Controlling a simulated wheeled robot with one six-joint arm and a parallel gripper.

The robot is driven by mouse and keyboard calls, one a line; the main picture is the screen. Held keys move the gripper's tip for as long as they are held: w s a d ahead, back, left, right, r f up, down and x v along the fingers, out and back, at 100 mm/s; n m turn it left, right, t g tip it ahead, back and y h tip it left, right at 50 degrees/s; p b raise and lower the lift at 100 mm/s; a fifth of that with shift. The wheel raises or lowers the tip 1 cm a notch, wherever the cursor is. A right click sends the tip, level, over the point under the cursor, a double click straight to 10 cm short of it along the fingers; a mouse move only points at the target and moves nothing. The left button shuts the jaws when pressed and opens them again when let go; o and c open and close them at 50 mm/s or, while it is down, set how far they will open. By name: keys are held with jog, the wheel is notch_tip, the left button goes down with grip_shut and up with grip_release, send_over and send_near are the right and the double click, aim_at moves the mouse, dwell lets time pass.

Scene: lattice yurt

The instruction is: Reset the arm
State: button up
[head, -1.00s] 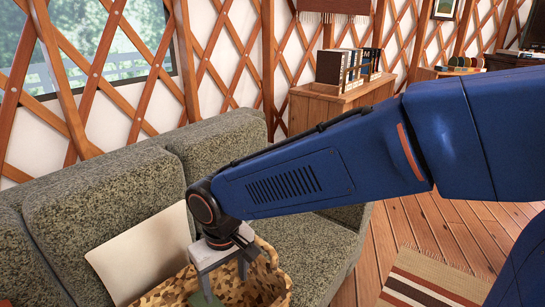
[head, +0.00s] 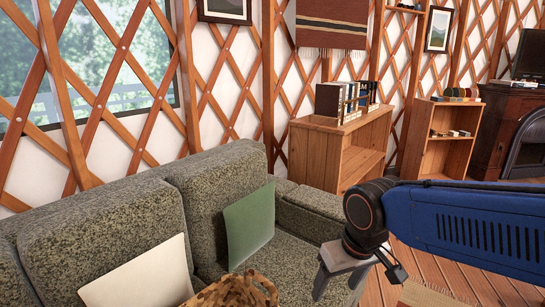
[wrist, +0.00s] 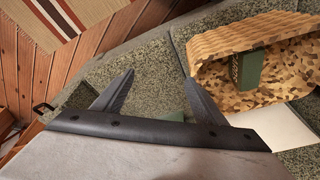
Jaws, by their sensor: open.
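My gripper (head: 338,288) is open and empty, to the right of the sofa's green cushion in the head view. Its two dark fingers (wrist: 160,80) stand apart with nothing between them in the wrist view. A patterned tan and brown basket (head: 240,290) is on the sofa seat, left of my gripper. The basket also shows in the wrist view (wrist: 225,42), with a dark green object (wrist: 251,66) bearing pale markings inside it. My blue arm reaches in from the right.
The grey-green sofa (head: 100,225) holds a cream cushion (head: 140,277) and a green cushion (head: 249,226). A wooden bookcase (head: 340,150) with books stands behind. A smaller shelf (head: 440,140) and dark fireplace (head: 510,130) are at right. A striped rug (wrist: 70,15) lies on wood floor.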

jog(key=s+d+m+t, duration=0.1)
jog(key=s+d, duration=0.3)
jog(key=d, duration=0.3)
jog(key=s+d+m+t+h, duration=0.1)
jog(key=s+d+m, duration=0.1)
jog(key=s+d, duration=0.2)
jog(key=shift+d+m, duration=0.3)
jog(key=shift+d, duration=1.5)
